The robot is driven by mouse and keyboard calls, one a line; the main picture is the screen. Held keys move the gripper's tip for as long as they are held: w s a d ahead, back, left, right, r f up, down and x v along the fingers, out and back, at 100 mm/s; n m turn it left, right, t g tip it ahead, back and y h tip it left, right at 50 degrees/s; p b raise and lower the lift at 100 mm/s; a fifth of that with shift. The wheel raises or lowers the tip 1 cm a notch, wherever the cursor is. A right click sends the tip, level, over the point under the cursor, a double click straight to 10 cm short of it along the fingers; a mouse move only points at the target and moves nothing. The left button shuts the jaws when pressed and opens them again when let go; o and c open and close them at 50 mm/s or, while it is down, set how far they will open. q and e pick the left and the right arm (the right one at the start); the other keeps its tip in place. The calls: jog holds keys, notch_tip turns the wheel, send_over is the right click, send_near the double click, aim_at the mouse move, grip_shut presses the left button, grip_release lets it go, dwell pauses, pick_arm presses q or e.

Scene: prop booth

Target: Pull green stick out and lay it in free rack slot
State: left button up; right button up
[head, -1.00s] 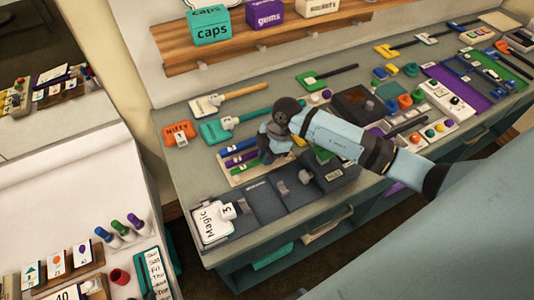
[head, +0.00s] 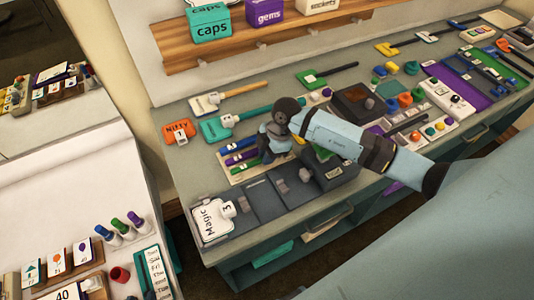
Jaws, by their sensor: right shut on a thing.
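The rack (head: 226,173) is a pale tray on the bench, left of my right gripper. A blue stick (head: 232,146) and a purple stick (head: 238,157) lie side by side in it. The green stick (head: 245,167) shows as a thin strip along the near side of the rack. My right gripper (head: 265,156) points down at the rack's right end and is shut on the green stick; its fingertips and the stick's gripped end are mostly hidden. My left gripper is not in view.
A dark compartment tray (head: 262,203) with a white "Magic 3" tag (head: 212,218) lies in front of the rack. A dark box (head: 328,170) stands right of it. Small coloured parts crowd the bench to the right.

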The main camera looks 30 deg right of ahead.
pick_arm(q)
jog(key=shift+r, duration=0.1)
pick_arm(e)
jog(key=shift+f, duration=0.5)
dwell(1.0)
pick_arm(q)
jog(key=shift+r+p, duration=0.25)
jog(key=shift+p, duration=0.15)
pick_arm(e)
jog(key=shift+f, duration=0.1)
dwell(0.4)
jog(key=o, duration=0.8)
jog(key=c, duration=0.3)
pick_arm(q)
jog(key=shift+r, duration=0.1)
